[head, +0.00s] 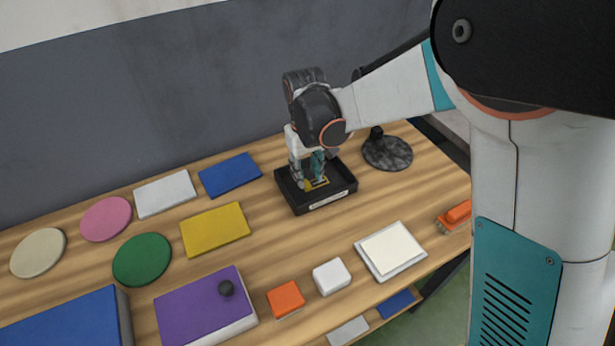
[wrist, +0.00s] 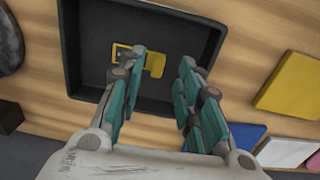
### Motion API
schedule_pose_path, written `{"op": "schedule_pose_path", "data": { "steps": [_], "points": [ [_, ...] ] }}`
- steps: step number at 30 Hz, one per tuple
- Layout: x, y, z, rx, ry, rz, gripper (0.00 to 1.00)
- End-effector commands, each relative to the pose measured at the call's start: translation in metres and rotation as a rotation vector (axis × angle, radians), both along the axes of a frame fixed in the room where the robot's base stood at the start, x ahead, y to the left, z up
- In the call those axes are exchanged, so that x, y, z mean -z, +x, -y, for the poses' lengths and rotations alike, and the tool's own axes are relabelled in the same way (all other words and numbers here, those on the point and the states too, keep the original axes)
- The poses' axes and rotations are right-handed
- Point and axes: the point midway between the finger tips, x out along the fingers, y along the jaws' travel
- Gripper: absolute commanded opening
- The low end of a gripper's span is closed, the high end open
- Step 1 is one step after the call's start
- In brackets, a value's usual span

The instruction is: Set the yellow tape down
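The yellow tape (wrist: 156,66) lies in a black tray (wrist: 70,40), seen in the wrist view. The left finger of my gripper (wrist: 163,59) crosses in front of the tape, so part of it is hidden. The two fingers stand apart, with a clear gap between them, and nothing is clamped there. In the head view my gripper (head: 310,180) points down into the tray (head: 297,208). Only a bit of the yellow tape (head: 319,183) shows there beside the fingers. I cannot tell whether a finger touches it.
A dark round base (head: 390,154) stands right of the tray. A yellow panel (head: 214,229), blue panel (head: 230,174) and white panel (head: 165,193) lie to the left. An orange block (head: 286,299), a white block (head: 332,276) and a white pad (head: 391,250) lie nearer. Bare wood surrounds the tray.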

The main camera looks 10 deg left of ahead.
Motion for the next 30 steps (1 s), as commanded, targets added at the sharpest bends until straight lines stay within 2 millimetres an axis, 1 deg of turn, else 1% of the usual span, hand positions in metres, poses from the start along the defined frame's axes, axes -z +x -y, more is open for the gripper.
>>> {"op": "schedule_pose_path", "data": {
  "steps": [1,6,9,12,17,30],
  "points": [
    [-0.015,0.000,0.000,0.000,0.000,0.000,0.32],
    [-0.048,-0.001,-0.001,0.000,0.000,0.000,0.32],
    [-0.062,-0.001,-0.001,0.000,0.000,0.000,0.32],
    [-0.071,-0.001,-0.001,0.000,0.000,0.000,0.32],
    [-0.077,-0.001,-0.002,0.000,0.000,0.000,0.32],
    [-0.077,-0.001,-0.002,0.000,0.000,0.000,0.32]
  ]
}}
